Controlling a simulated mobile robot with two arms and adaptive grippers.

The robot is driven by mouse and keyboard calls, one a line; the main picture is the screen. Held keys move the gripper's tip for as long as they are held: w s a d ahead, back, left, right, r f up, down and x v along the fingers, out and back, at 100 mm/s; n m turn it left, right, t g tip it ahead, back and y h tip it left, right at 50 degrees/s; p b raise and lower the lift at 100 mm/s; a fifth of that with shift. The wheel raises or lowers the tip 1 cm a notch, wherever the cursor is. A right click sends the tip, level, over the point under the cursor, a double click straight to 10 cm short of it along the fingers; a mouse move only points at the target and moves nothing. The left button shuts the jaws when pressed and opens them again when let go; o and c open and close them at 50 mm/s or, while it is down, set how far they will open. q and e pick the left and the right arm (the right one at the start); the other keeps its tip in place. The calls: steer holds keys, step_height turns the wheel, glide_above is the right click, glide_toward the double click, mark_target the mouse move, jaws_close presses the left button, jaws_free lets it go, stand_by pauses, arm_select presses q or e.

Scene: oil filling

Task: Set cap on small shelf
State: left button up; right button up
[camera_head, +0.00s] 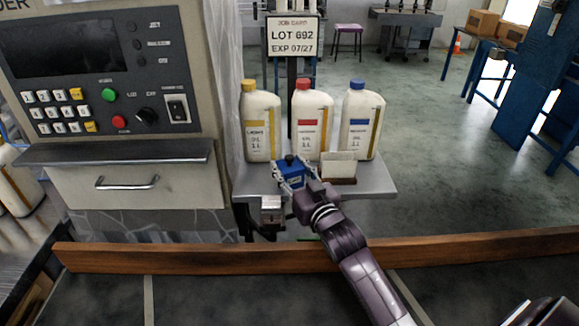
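The small grey shelf (375,183) holds three white oil bottles in a row. The left bottle (261,128) has a yellow cap (248,86), the middle bottle (312,127) a red cap (302,84), and the right bottle (361,127) a blue cap (357,85). My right gripper (291,172) is at the shelf's front edge, with its fingers around a small blue object (290,164). I cannot tell if they grip it, or whether it is a loose cap. My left gripper is not in view.
A brown and white holder (338,168) stands right beside my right gripper. A job card sign (292,37) rises behind the bottles. A control panel (118,75) with a drawer (128,184) is at left. A wooden rail (200,258) crosses in front.

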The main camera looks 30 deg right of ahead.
steer(key=shift+o, duration=0.5)
steer(key=shift+s+r, duration=0.1)
steer(key=s+b, duration=0.1)
steer(key=s, duration=1)
steer(key=shift+s+a, duration=0.4)
